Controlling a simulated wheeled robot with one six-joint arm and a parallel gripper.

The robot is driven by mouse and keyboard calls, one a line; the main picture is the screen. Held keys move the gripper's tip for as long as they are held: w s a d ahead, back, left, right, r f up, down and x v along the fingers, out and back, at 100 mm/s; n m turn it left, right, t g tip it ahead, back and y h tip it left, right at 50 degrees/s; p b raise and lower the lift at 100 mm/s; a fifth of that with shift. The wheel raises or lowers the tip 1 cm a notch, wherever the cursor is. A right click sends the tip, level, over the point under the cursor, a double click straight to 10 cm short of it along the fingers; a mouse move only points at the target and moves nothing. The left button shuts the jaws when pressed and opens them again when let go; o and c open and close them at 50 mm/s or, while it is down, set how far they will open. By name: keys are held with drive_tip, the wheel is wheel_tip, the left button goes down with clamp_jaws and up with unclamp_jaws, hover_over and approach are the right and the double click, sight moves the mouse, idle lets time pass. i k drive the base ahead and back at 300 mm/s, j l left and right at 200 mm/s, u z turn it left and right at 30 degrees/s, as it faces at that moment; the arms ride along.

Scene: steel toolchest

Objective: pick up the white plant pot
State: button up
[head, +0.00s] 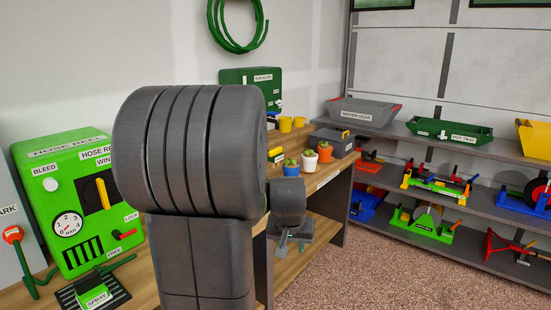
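The white plant pot (308,164) stands upright on the wooden bench, with a green plant in it. My gripper (285,246) hangs below and to the left of the white pot in the picture, beside the bench's front edge and apart from the pot. Its fingers are small and partly hidden by my arm, so I cannot tell how far apart they are. Nothing shows held in it.
A green hose reel box (75,195) is at left. Shelves (480,213) with coloured tools line the right. Carpet (350,275) in front is clear. My arm hides the middle bench.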

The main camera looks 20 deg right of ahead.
sight(309, 158)
drive_tip(key=i+l+u, duration=0.1)
drive_tip(key=i+l, duration=0.15)
drive_tip(key=i+l+u, duration=0.1)
drive_tip(key=i+l, duration=0.15)
drive_tip(key=l, duration=0.15)
drive_tip(key=i+l+u, duration=0.25)
drive_tip(key=i+l, duration=0.2)
drive_tip(key=l, duration=0.25)
drive_tip(key=i+l+u, duration=0.1)
drive_tip(key=l, duration=0.3)
drive_tip(key=i+l, duration=0.2)
drive_tip(key=l, duration=0.15)
drive_tip(key=i+l, duration=0.25)
drive_tip(key=l, duration=0.15)
drive_tip(key=i+l, duration=0.2)
drive_tip(key=l, duration=0.15)
drive_tip(key=i+l, duration=0.2)
drive_tip(key=l, duration=0.2)
